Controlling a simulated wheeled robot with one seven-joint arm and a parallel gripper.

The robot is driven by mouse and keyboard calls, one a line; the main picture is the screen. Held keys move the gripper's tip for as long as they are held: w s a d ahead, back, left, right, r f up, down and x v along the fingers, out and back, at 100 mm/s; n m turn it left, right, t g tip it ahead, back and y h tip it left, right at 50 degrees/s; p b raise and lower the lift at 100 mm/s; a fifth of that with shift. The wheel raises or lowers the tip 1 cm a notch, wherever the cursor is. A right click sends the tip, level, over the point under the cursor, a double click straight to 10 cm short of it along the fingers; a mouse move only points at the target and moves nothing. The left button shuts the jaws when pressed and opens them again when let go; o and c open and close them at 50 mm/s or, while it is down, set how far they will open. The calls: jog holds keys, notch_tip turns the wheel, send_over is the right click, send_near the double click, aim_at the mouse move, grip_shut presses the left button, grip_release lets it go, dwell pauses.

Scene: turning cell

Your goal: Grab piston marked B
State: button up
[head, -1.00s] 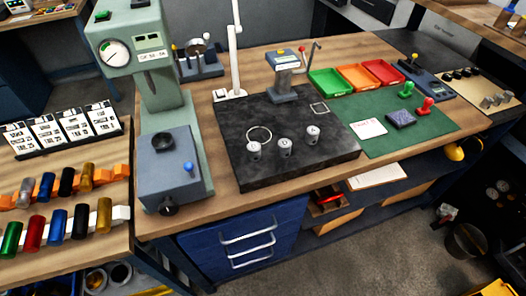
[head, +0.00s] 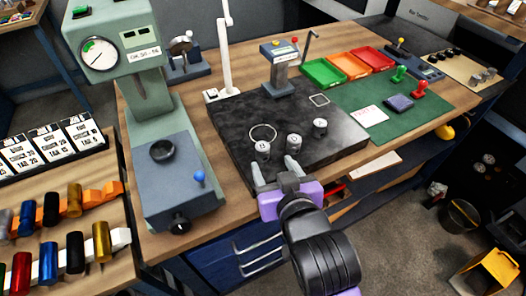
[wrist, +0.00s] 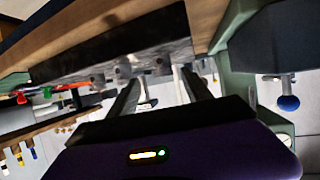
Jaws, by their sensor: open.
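Three small grey metal pistons stand upright on a black slab (head: 235,127) in the head view: a left piston (head: 263,150), a middle piston (head: 293,143) and a right piston (head: 320,128). Each has a mark on its light top, too small to read, so I cannot tell which is B. My gripper (head: 274,172) is open and empty at the slab's front edge, just in front of the left and middle pistons. In the wrist view, its two dark fingers (wrist: 160,92) spread apart, with the blurred pistons beyond them by the slab (wrist: 100,48).
A green press-like gauge stand (head: 150,100) rises left of the slab, with a blue-knobbed base (head: 165,195). A white post (head: 226,60) and a small blue-grey stand (head: 279,70) rise behind. A green mat (head: 425,105) with coloured trays lies right.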

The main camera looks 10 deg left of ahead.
aim_at(264, 152)
jog(key=shift+w+a+r, duration=0.1)
jog(key=shift+w+a, duration=0.45)
jog(key=shift+p+x, duration=0.6)
jog(key=shift+x, duration=2.85)
grip_shut()
